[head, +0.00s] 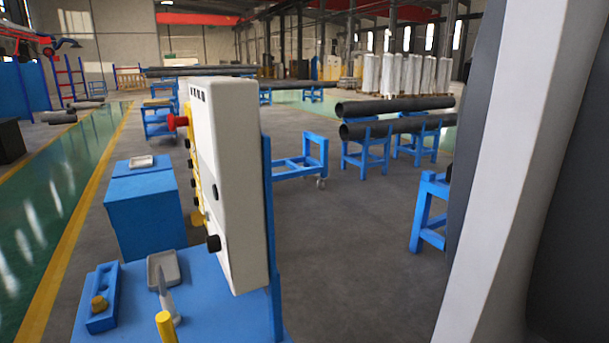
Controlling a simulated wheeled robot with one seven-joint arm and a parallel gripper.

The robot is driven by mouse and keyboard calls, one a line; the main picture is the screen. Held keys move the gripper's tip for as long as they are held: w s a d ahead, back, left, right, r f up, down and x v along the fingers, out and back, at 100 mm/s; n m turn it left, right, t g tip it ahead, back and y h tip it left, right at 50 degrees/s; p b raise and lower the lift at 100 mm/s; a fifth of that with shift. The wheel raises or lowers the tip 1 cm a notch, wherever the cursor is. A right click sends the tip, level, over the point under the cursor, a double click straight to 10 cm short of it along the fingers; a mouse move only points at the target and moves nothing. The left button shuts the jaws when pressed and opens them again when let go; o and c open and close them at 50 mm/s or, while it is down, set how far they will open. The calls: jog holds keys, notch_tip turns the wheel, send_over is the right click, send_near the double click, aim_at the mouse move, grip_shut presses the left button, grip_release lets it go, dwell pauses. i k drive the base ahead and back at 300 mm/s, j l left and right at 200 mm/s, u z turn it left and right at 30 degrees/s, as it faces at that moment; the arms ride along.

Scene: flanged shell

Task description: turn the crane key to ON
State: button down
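A white control box (232,180) stands upright on the blue table (215,300), seen nearly edge-on. Its front faces left, with a red mushroom button (178,122) near the top and a column of small dark and yellow controls (190,165) below it. A yellow part (197,218) and a black knob (213,243) stick out near the bottom. I cannot tell which control is the crane key, or its position; labels on the front are not readable from this angle. My gripper is not in view.
On the table are a blue holder (103,310) with a yellow knob, a grey dish (163,268) and a yellow-handled tool (166,326). A blue cabinet (146,215) stands behind. Blue stands carry dark pipes (395,107) beyond. Floor right of the box is open.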

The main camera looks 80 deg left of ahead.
aim_at(197, 218)
jog(key=u, duration=2.15)
